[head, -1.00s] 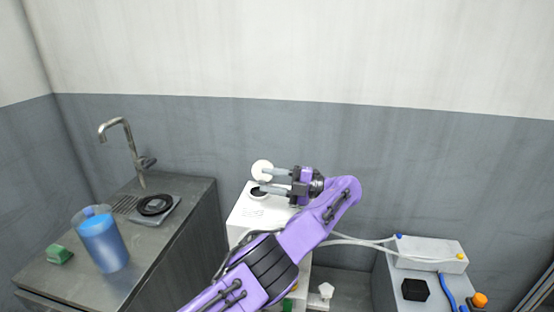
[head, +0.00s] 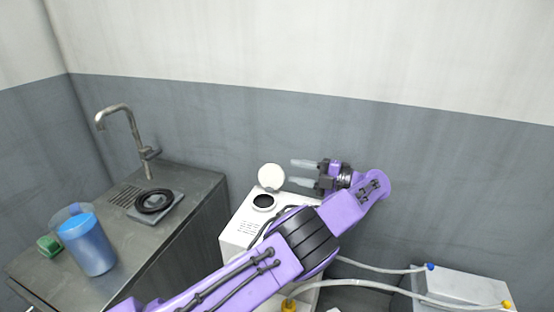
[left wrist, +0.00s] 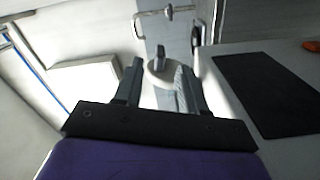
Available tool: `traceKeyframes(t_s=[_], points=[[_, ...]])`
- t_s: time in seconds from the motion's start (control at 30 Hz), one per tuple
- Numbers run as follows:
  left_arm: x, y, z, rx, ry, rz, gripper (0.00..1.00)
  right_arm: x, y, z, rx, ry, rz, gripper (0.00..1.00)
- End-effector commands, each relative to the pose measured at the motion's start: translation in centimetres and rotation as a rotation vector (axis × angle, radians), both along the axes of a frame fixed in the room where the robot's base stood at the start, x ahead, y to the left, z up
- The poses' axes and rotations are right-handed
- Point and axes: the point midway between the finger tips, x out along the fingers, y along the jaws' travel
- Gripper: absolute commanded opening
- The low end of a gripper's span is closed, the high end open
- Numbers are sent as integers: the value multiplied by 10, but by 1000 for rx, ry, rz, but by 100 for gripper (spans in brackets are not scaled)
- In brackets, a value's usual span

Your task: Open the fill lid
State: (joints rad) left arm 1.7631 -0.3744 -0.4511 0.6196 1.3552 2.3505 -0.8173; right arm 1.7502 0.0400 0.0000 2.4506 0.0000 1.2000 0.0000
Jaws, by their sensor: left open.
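The fill lid (head: 271,177) is a round white disc in the head view. It stands raised at the back of a dark round fill opening (head: 263,202) on top of a white machine (head: 240,225). My left gripper (head: 291,172) is open and empty, just right of the lid and apart from it. In the left wrist view the open fingers (left wrist: 158,82) frame a pale round shape, probably the lid, beyond their tips. My purple left arm covers the right part of the machine. My right gripper is not in view.
A steel counter (head: 185,178) stands at left with a tap (head: 128,125), a black ring (head: 154,201) on a grey pad, a blue jug (head: 88,246) and a green sponge (head: 49,246). A white box with hoses (head: 460,288) is at lower right. A grey wall is close behind.

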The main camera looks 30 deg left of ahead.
Motion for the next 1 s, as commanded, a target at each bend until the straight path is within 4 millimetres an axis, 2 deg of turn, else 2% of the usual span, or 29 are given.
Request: traceKeyframes(t_s=[0.03,0.1,0.3,0.43,0.67,0.8,1.0], points=[[-4,13,7,-1,5,7,40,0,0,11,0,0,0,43],[-7,28,6,-2,4,6,40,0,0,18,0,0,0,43],[-15,61,3,0,0,3,40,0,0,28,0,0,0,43],[-17,69,0,-2,-2,3,40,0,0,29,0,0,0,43],[-17,70,-1,-1,-3,2,40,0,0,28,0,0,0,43],[-16,69,0,-1,-3,2,0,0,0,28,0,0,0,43],[-16,71,-1,1,-5,4,0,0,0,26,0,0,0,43]])
